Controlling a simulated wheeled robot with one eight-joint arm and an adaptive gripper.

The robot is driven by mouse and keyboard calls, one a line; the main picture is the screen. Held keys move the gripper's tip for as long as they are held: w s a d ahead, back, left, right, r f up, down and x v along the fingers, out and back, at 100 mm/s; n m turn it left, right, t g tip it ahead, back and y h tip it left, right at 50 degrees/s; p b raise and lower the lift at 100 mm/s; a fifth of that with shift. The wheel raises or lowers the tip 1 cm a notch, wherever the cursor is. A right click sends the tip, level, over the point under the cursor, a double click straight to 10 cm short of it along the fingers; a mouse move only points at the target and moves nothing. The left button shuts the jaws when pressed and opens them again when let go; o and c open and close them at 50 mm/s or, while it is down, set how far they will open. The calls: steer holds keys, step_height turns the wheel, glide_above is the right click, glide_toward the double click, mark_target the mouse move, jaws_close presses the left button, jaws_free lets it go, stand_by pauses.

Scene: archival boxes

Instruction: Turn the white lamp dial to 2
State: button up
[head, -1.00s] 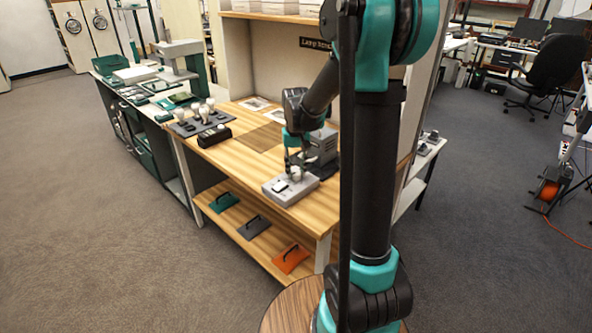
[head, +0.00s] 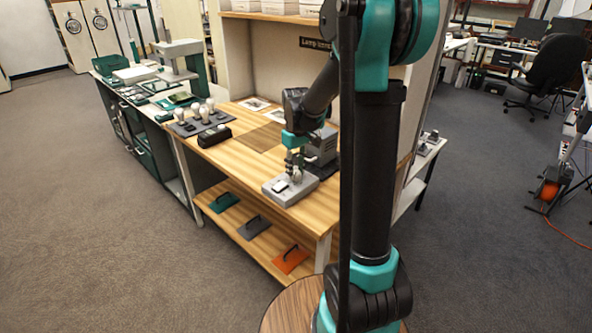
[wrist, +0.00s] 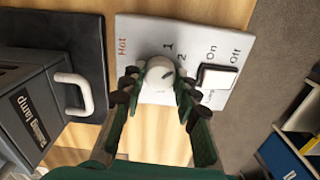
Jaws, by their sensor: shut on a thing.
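The white lamp dial (wrist: 159,74) sits on a light grey control panel (wrist: 150,28) on the wooden bench. The panel has the marks Hot, 1 and 2 around the dial, and a white On/Off rocker switch (wrist: 217,78) beside it. My gripper (wrist: 154,88) is shut on the dial, a finger on each side. In the head view, my gripper (head: 295,164) is over the panel (head: 287,192) at the bench's front corner.
A grey lamp housing (wrist: 42,118) with a white handle stands beside the panel. A dark tray (head: 186,128) with several bulbs and a black block (head: 214,136) are further left on the bench. The bench's front edge is close to the panel.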

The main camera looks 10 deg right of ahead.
mark_target(296, 172)
stand_by(0.3)
steer(key=o, duration=1.2)
steer(key=shift+c, duration=0.2)
step_height(296, 172, up, 12)
